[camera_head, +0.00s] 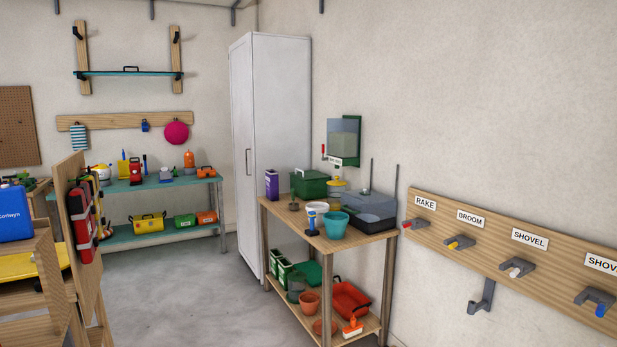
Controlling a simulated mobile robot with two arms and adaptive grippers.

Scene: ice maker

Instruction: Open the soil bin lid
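A green box (309,183) with a dark handle stands at the back of the wooden potting table. It looks closed. A dark bin (365,223) with a grey, see-through-looking cover (370,203) sits at the table's right end against the wall. Neither carries a label I can read, so I cannot tell for sure which is the soil bin. Neither of my grippers shows in the head view, and nothing is seen touching either container.
The potting table (293,233) also holds a purple box (271,184), a teal pot (335,225) and a white cup (317,209). A white cabinet (270,130) stands behind. A wooden tool rack (500,248) is on the right wall. The grey floor (190,285) left of the table is clear.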

